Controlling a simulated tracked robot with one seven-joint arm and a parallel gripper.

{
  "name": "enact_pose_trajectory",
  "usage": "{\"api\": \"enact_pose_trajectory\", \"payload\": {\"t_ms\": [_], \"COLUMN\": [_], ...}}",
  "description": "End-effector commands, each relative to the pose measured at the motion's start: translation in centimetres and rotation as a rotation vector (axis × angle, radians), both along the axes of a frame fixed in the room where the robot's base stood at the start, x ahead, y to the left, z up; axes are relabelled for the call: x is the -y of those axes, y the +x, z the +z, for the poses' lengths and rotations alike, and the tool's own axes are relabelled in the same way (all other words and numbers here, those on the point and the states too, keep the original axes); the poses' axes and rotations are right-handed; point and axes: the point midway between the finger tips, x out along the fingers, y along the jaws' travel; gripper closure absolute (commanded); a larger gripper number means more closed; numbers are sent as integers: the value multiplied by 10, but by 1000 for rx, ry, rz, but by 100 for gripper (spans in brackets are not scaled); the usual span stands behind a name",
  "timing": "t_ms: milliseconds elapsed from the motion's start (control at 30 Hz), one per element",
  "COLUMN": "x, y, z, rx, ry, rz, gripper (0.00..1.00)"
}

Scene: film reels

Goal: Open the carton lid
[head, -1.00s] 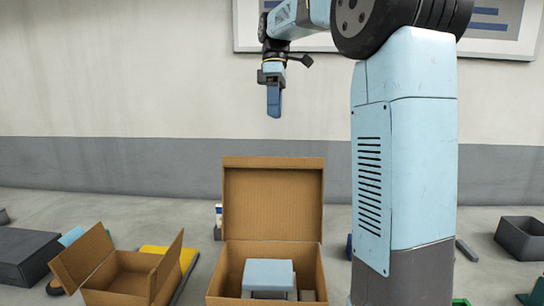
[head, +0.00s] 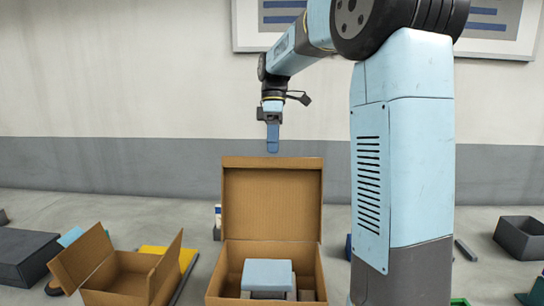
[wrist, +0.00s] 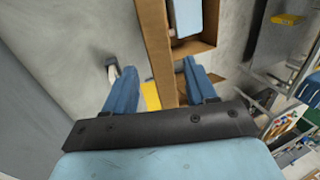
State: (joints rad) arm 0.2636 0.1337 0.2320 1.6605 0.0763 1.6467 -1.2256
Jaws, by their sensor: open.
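The carton (head: 229,265) stands on the floor in the middle of the head view. Its lid (head: 272,202) stands upright at the back, with its brown inner face toward me. A light blue block-like thing (head: 268,273) lies inside the carton. My gripper (head: 272,150) hangs pointing down just above the lid's top edge in the head view. In the wrist view my gripper's two blue fingers (wrist: 163,92) are spread apart, with a brown cardboard edge (wrist: 155,48) running between them. I cannot tell whether the fingers touch it.
A smaller open carton (head: 118,284) with raised flaps stands to the left. A dark grey box (head: 24,255) is at the far left, and a grey open bin (head: 524,237) at the far right. A yellow thing (head: 160,251) lies behind the smaller carton.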

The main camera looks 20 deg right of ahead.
Motion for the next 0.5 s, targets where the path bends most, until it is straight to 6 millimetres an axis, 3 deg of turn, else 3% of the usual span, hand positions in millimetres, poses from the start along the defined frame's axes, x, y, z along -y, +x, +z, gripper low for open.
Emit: {"api": "enact_pose_trajectory", "payload": {"t_ms": [200,500], "x": [-3,-4], "y": [-7,-10], "z": [-24,-32], "rx": [-1,0], "ry": [0,0], "rz": [1,1], "gripper": [44,44]}}
